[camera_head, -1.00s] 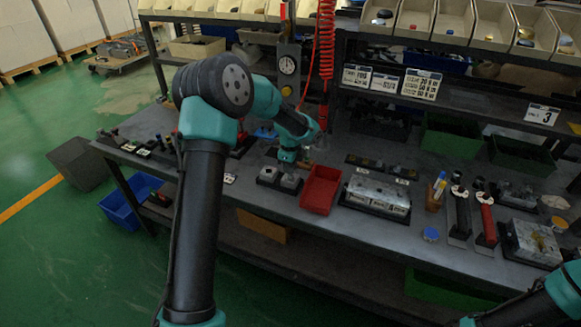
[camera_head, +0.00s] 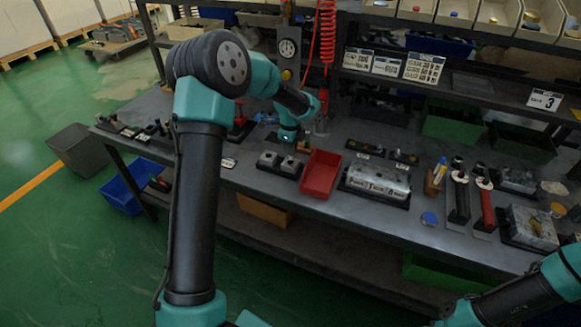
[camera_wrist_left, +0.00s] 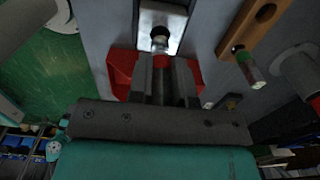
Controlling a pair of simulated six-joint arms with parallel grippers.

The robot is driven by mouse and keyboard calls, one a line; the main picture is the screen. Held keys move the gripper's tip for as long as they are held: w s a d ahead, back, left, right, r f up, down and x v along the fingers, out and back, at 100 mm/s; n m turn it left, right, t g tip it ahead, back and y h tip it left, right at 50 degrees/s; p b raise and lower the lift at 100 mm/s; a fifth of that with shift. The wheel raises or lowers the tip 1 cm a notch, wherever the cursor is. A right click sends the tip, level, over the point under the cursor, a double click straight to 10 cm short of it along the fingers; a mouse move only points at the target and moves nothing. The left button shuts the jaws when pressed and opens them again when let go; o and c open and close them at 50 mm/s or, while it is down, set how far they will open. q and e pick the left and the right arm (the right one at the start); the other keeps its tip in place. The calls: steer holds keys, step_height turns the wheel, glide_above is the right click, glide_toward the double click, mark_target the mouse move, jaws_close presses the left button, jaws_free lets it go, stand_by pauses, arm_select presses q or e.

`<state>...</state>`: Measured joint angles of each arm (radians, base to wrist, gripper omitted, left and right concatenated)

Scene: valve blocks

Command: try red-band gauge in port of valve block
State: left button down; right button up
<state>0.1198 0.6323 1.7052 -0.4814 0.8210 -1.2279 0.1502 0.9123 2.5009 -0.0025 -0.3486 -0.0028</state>
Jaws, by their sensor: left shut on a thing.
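My left gripper (camera_wrist_left: 163,75) is shut on the red-band gauge (camera_wrist_left: 161,61) in the left wrist view. The red band sits between the fingertips and a dark and silver end points away from me. A pale metal block (camera_wrist_left: 161,15) with a dark round opening lies just beyond it. I cannot tell whether the gauge end touches or enters the opening. In the head view my left gripper (camera_head: 290,137) is low over the bench, behind the small grey blocks (camera_head: 279,162); its fingers and the gauge are too small to tell. My right gripper is out of view.
A red tray (camera_head: 321,174) stands right of the small blocks. A larger silver block (camera_head: 378,180) lies beyond it. A green-banded gauge (camera_wrist_left: 247,68) is by an orange-brown holder (camera_wrist_left: 250,27). A red coiled hose (camera_head: 327,40) hangs behind.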

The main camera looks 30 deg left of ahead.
arm_select(q)
steer(key=shift+r, duration=2)
